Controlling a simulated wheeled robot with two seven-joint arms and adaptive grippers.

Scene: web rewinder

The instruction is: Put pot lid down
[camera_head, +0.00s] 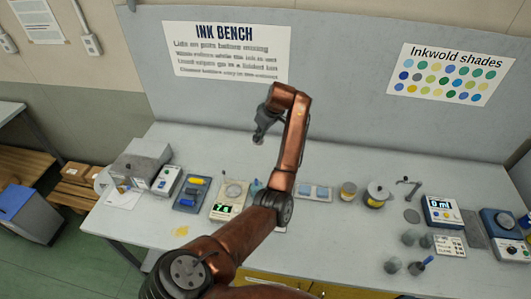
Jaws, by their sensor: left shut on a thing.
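My left gripper (261,134) is raised in front of the upright back panel, above the bench (330,225), pointing down. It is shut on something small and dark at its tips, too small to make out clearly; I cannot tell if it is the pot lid. Several grey pots (392,266) stand at the bench's right front, one beside a blue-handled tool (426,262). A tan round pot (348,190) stands right of my arm. A pale round container (234,189) sits on the scale (228,208). My right gripper is not in view.
A tray with yellow and blue items (191,193) and a grey machine (141,160) are at the left. A dark-rimmed round container (376,195) and a display device (441,211) are at the right. My left arm hides the bench's middle. Bare bench lies front right of my arm.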

